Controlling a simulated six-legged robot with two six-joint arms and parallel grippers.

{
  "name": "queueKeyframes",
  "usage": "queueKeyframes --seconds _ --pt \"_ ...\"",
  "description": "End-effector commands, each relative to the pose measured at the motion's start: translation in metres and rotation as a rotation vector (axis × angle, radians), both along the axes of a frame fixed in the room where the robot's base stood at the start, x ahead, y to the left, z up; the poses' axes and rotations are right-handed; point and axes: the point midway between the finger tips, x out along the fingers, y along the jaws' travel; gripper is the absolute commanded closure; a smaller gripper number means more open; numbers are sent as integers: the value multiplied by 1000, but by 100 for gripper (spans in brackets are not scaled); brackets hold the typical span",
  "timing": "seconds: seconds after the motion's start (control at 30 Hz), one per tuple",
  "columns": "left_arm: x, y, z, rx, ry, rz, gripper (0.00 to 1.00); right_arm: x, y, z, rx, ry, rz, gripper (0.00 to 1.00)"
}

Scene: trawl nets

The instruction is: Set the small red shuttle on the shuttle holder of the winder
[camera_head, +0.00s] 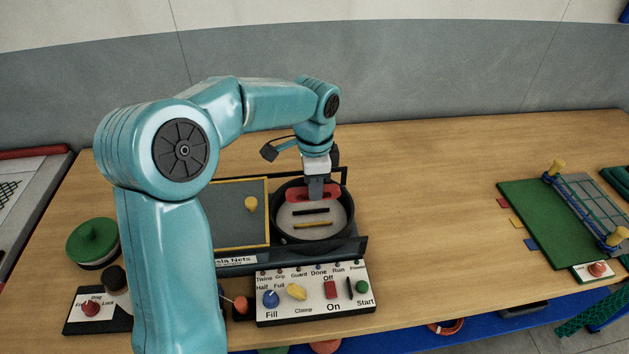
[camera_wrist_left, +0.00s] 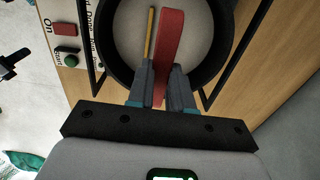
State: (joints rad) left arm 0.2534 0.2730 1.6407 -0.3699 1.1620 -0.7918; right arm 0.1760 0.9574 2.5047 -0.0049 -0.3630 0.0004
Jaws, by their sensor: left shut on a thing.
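The small red shuttle (camera_head: 325,195) is between the fingers of my left gripper (camera_head: 315,192), at the back part of a round black-rimmed dish (camera_head: 347,222) on the winder. In the left wrist view the red shuttle (camera_wrist_left: 170,50) runs lengthwise between the two fingertips of the gripper (camera_wrist_left: 161,85), which is shut on it. A yellow bar (camera_head: 311,225) and a black bar (camera_head: 310,211) lie in the dish. I cannot tell whether the shuttle touches the dish. I cannot single out the shuttle holder. My right gripper is not in view.
The control panel (camera_head: 315,310) with switches stands in front of the dish. A yellow-framed board (camera_head: 228,215) is left of it. A green lidded pot (camera_head: 92,240) is at far left, a green mat (camera_head: 525,210) at right. Bare table lies between dish and mat.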

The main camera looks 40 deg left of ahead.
Motion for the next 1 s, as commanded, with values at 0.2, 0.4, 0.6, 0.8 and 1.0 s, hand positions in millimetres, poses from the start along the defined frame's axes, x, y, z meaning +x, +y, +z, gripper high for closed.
queueKeyframes --seconds 0.2,0.4,0.6,0.8,1.0 --pt "1 1 -30 0 1 1 100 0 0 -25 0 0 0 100" --pt "2 2 -52 0 3 1 100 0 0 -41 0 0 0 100" --pt "3 3 -68 0 1 1 100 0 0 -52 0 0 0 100" --pt "3 3 -71 0 1 1 100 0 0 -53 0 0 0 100" --pt "3 3 -70 0 1 1 100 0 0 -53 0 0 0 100"
